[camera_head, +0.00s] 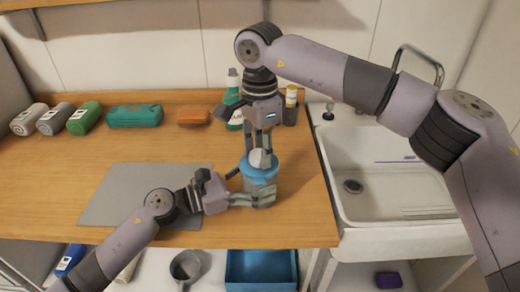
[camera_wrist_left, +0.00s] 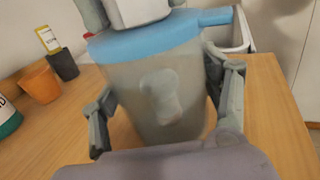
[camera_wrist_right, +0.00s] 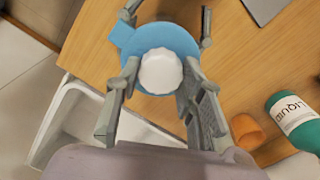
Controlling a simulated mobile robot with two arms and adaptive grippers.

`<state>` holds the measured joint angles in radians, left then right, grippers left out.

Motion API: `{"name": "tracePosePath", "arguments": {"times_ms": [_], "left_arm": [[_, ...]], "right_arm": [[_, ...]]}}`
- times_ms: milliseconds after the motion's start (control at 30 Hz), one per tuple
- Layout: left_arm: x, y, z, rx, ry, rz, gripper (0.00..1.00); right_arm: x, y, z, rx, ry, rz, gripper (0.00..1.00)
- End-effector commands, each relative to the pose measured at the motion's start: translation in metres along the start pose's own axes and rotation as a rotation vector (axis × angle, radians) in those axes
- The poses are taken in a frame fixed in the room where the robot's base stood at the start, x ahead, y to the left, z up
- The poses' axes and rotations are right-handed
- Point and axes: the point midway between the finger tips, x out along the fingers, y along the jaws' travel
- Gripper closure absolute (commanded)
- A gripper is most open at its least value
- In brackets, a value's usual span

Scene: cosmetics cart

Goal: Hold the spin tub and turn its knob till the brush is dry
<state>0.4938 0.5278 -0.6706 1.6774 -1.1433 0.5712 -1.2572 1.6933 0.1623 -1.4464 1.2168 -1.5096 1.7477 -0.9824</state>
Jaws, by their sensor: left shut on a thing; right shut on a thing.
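The spin tub stands upright on the wooden counter near the sink, with a blue lid (camera_head: 246,171) and a translucent grey body (camera_wrist_left: 140,85). A pale, blurred shape, perhaps the brush (camera_wrist_left: 160,97), shows through its wall in the left wrist view. The white knob (camera_wrist_right: 161,71) is on top of the lid. My left gripper (camera_head: 258,196) is shut around the tub's body from the side, one finger on each side. My right gripper (camera_head: 261,143) points down from above and is shut on the knob, which sits between its fingers in the right wrist view.
A grey mat (camera_head: 135,188) lies left of the tub. A sink (camera_head: 385,205) is on the right. Behind stand a green bottle (camera_wrist_right: 298,122), an orange cup (camera_wrist_left: 40,83) and a dark cup (camera_wrist_left: 64,66). Rolled towels (camera_head: 84,118) line the back left.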

Motion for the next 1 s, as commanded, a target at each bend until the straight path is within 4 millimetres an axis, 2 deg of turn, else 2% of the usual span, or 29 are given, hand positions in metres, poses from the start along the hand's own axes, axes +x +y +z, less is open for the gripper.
{"name": "tracePosePath", "arguments": {"times_ms": [600,633,900,1000], "left_arm": [[0.0005,-0.0022,0.0005,0.002,0.000,-0.006,0.69],[0.0005,-0.0022,0.0005,0.002,0.000,-0.006,0.69],[0.0004,-0.0014,0.0004,0.001,-0.001,-0.004,0.69],[0.0003,-0.0010,0.0004,0.001,-0.001,-0.003,0.69]], "right_arm": [[-0.0004,-0.0012,-0.0016,-0.038,0.003,-0.004,0.93],[-0.0004,-0.0012,-0.0016,-0.038,0.003,-0.004,0.63],[-0.0003,-0.0007,-0.0010,-0.039,0.002,-0.002,0.45],[-0.0002,-0.0005,-0.0008,-0.040,0.001,-0.002,0.44]]}}
